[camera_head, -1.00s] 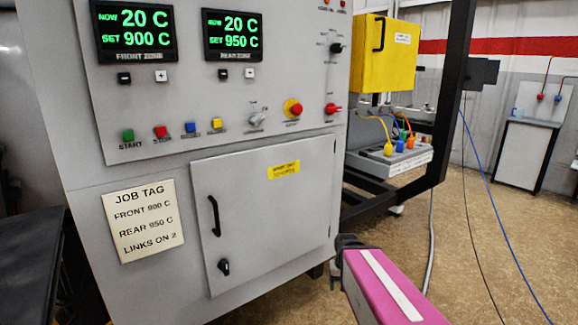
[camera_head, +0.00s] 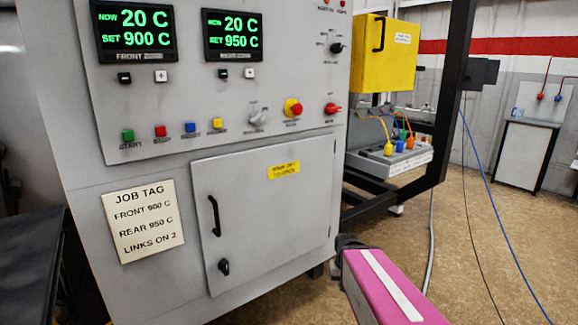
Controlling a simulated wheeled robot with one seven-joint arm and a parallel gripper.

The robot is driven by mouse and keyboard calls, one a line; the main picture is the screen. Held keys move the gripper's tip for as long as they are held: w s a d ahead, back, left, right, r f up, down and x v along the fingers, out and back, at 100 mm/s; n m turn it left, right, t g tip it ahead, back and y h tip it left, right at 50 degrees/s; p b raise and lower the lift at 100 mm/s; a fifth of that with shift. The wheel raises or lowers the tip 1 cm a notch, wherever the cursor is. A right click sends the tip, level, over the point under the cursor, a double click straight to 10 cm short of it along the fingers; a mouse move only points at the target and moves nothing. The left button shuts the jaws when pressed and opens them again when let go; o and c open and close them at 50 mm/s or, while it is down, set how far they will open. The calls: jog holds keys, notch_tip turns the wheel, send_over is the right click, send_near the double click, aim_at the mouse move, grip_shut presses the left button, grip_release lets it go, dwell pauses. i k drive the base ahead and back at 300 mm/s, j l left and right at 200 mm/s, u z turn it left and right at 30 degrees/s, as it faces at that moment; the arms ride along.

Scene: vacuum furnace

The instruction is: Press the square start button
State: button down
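My arm, with a pink link, comes in at the bottom right. My gripper (camera_head: 344,243) seems to be the dark part at the far end of that link, well to the right of and below the start button and not touching the panel. Its fingers cannot be made out.
Front (camera_head: 134,30) and rear (camera_head: 232,35) displays read 20 C, set 900 and 950. A knob (camera_head: 257,118), a red-and-yellow emergency knob (camera_head: 293,107) and a red switch (camera_head: 332,108) sit further right. A cabinet door handle (camera_head: 214,215) sticks out below. A dark table (camera_head: 30,255) stands at the left.

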aim_at(128, 136)
jog(key=i+l, duration=0.4)
jog(key=i+u, duration=0.1)
jog(key=u, duration=1.75)
